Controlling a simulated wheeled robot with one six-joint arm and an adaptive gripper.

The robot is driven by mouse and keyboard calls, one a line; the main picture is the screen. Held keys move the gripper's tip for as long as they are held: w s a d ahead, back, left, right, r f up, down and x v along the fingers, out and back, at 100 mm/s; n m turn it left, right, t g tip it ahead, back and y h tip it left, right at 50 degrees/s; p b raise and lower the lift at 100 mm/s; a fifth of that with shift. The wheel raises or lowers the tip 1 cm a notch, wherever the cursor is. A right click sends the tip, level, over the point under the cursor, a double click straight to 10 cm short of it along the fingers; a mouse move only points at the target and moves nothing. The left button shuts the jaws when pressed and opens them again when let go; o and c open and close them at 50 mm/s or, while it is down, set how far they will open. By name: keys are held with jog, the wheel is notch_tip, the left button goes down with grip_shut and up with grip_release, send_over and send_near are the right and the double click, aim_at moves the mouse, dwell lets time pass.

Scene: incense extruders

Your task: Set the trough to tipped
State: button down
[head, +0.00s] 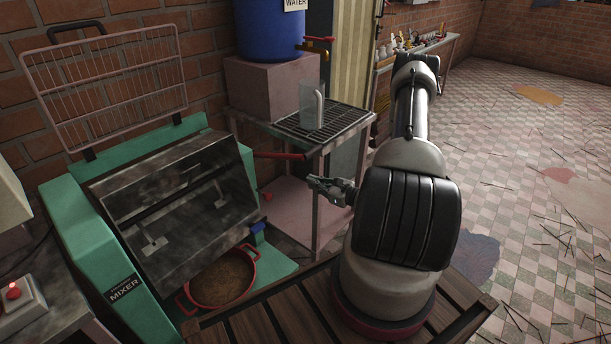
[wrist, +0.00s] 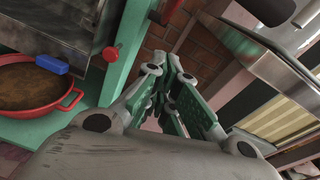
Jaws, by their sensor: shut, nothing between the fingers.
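The steel trough (head: 175,200) sits in the green mixer (head: 85,240), with its open side slanting toward the front and its paddle showing inside. Its near lower edge is above a red pan (head: 220,278) of brown material. A red lever (head: 278,156) sticks out at the trough's right side; a red part also shows at the top of the wrist view (wrist: 170,9). My gripper (head: 318,184) is shut and empty, right of the trough and apart from the lever. Its closed fingers point up in the wrist view (wrist: 170,65).
A wire guard (head: 105,80) stands raised behind the trough. A metal rack table (head: 320,135) with a clear jug (head: 312,105) stands close behind my gripper. A red knob (wrist: 110,53) and a blue block (wrist: 54,67) are on the mixer's right side. Slatted wood (head: 270,325) lies in front.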

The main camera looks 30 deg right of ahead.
jog(key=w+a+r, duration=0.2)
jog(key=w+a, duration=0.2)
jog(key=w, duration=0.5)
jog(key=shift+w+a+r, duration=0.2)
jog(key=shift+a+r, duration=0.1)
jog(key=shift+a, duration=0.1)
